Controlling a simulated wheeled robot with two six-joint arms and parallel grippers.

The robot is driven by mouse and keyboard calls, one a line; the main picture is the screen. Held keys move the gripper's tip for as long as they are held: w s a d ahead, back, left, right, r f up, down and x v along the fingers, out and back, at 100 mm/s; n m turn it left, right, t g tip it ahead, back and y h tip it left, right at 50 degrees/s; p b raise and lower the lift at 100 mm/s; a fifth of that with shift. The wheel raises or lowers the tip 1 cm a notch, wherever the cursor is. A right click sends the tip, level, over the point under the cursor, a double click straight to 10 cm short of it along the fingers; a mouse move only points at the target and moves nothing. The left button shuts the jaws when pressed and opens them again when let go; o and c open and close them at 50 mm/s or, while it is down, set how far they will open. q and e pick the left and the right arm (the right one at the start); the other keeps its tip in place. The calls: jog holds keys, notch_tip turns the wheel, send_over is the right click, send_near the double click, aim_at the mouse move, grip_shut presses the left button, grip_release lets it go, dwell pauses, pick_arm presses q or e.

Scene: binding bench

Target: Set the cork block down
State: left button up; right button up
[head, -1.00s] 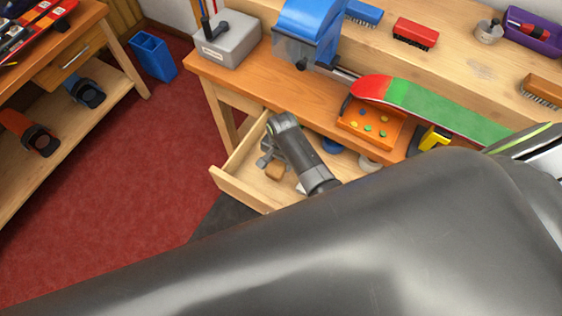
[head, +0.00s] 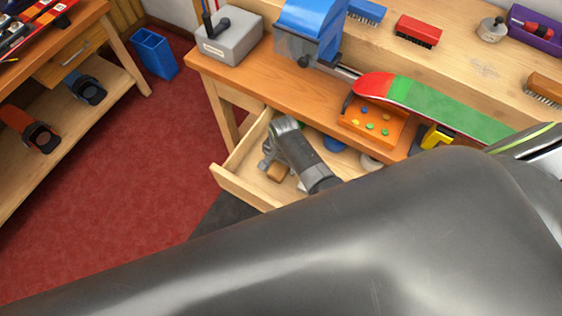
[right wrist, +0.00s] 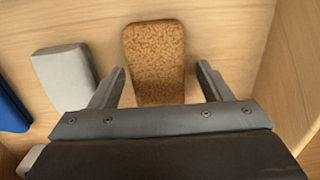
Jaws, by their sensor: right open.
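The cork block (right wrist: 155,58) is brown and speckled. It lies flat on the drawer floor in the right wrist view, between and just beyond the fingers. It also shows small in the head view (head: 278,173), in the open drawer (head: 240,188). My right gripper (right wrist: 160,80) is open, with a gap on each side of the block; its fingers do not press on it. In the head view my right gripper (head: 267,156) is low in the drawer. My left gripper is not in view.
In the right wrist view a pale grey block (right wrist: 64,78) and a blue item (right wrist: 12,108) lie left of the cork block. The drawer wall is close on the right.

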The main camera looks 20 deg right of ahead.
jog(key=shift+r, duration=0.65)
notch_tip(320, 180, up, 11)
jog(key=p, duration=0.1)
jog(key=shift+d, duration=0.25)
jog(key=shift+w+r+p, duration=0.1)
jog(key=shift+p, duration=0.3)
